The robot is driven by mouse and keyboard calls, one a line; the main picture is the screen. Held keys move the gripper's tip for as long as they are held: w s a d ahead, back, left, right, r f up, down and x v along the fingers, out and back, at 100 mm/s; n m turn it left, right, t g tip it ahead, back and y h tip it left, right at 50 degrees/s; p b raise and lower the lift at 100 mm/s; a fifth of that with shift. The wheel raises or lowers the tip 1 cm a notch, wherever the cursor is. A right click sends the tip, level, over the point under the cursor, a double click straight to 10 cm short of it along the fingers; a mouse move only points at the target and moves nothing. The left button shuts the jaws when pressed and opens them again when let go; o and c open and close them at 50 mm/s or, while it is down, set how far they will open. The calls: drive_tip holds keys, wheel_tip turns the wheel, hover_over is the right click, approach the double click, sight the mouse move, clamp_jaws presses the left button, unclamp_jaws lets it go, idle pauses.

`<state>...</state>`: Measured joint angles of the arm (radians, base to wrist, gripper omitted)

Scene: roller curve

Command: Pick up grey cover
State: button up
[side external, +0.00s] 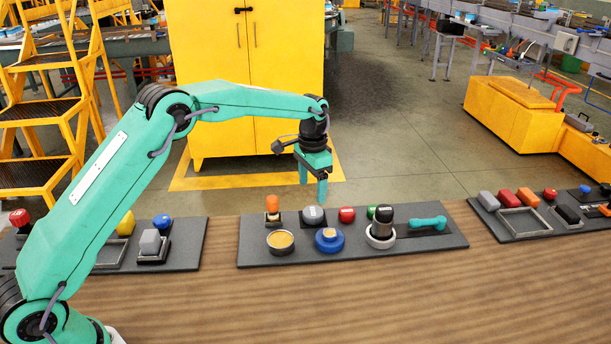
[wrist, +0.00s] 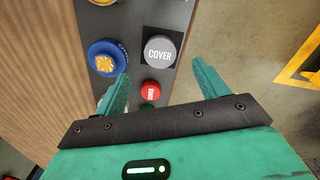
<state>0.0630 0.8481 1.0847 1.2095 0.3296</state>
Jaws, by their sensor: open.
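The grey cover (wrist: 160,50) is a round grey piece marked "COVER" on a dark square base in the wrist view. It also shows in the side view (side external: 313,214), in the back row of the middle board. My gripper (side external: 313,192) is above the back edge of that board, apart from the cover. In the wrist view my gripper (wrist: 161,80) is open and empty, its two teal fingers spread wide. The cover lies just beyond the fingertips, in line with the gap between them.
The dark board (side external: 455,240) also carries a red button (side external: 346,214), a blue round piece (side external: 329,239), an orange-topped piece (side external: 272,206), a black-topped cylinder (side external: 382,222) and a teal handle (side external: 428,222). Other boards lie left and right. Bare wood table (side external: 400,300) is in front.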

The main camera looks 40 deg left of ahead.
sight(312, 211)
drive_tip(key=shift+f, duration=3.9)
drive_tip(key=c, duration=1)
drive_tip(key=shift+c, duration=0.2)
drive_tip(key=shift+r, duration=0.2)
drive_tip(key=shift+r, duration=0.6)
drive_tip(key=r, duration=0.3)
drive_tip(key=shift+s+d, duration=0.15)
drive_tip(key=shift+d, duration=0.25)
drive_tip(key=s+d+r, duration=0.6)
drive_tip(key=d, duration=0.3)
drive_tip(key=shift+r, duration=0.25)
